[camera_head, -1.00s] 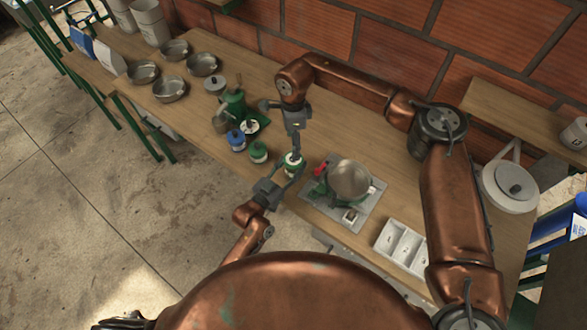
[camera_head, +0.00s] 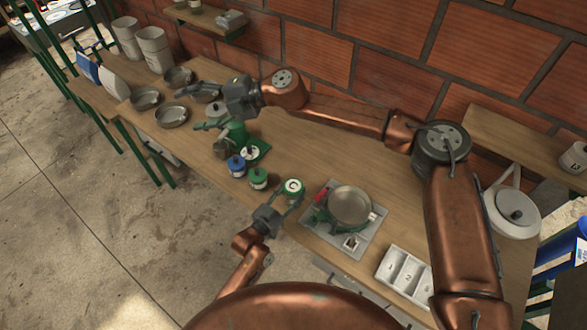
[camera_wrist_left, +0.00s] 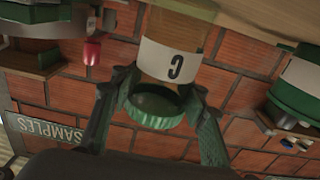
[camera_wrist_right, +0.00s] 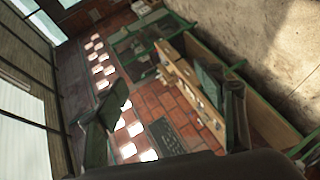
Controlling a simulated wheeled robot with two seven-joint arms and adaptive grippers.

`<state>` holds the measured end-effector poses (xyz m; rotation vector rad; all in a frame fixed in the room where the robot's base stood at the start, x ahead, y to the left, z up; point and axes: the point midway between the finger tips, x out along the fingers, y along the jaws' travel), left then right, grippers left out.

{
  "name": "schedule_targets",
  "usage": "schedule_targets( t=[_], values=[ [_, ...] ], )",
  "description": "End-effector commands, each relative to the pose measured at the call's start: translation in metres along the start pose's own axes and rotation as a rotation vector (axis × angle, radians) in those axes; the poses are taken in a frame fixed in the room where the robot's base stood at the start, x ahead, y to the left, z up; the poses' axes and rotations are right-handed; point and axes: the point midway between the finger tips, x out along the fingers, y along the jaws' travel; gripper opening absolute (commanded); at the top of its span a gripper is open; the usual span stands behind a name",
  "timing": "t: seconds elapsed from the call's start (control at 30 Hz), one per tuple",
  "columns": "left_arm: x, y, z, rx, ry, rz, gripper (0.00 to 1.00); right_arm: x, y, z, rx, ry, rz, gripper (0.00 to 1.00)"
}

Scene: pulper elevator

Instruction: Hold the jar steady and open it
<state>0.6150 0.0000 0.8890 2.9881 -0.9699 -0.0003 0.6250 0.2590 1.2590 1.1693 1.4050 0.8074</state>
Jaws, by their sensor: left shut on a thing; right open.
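The jar (camera_head: 293,188) has a green lid and a white label with a C; it stands upright near the front edge of the wooden bench. In the left wrist view the jar (camera_wrist_left: 172,62) appears upside down, with its ribbed green lid (camera_wrist_left: 152,106) on it. My left gripper (camera_head: 284,199) is shut on the jar, one finger on each side. My right gripper (camera_head: 203,106) is open and empty, up and to the left of the jar, over the back part of the bench. Its spread fingers show in the right wrist view (camera_wrist_right: 165,85) with nothing between them.
A metal pot (camera_head: 350,206) on a grey tray stands right of the jar. A green-lidded jar (camera_head: 258,178) and a blue-lidded jar (camera_head: 236,165) stand to its left. A white numbered box (camera_head: 403,272) is at front right. Metal bowls (camera_head: 172,117) lie at back left.

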Motion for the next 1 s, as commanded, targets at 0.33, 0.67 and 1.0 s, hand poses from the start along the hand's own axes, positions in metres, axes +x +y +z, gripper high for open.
schedule_targets(
  t=[0.33, 0.67, 1.0],
  values=[
    [0.000, 0.000, 0.001, 0.000, -0.002, 0.000, 0.00, -0.025, 0.045, 0.109, 1.198, -0.245, 0.378, 0.63],
    [0.000, 0.000, 0.001, 0.000, -0.002, 0.000, 0.00, -0.068, -0.061, 0.190, 2.291, -0.580, 0.754, 0.63],
    [0.000, 0.000, 0.001, -0.001, -0.002, 0.000, 0.00, -0.118, -0.209, 0.161, -2.486, 0.953, -1.031, 0.63]
  ],
)
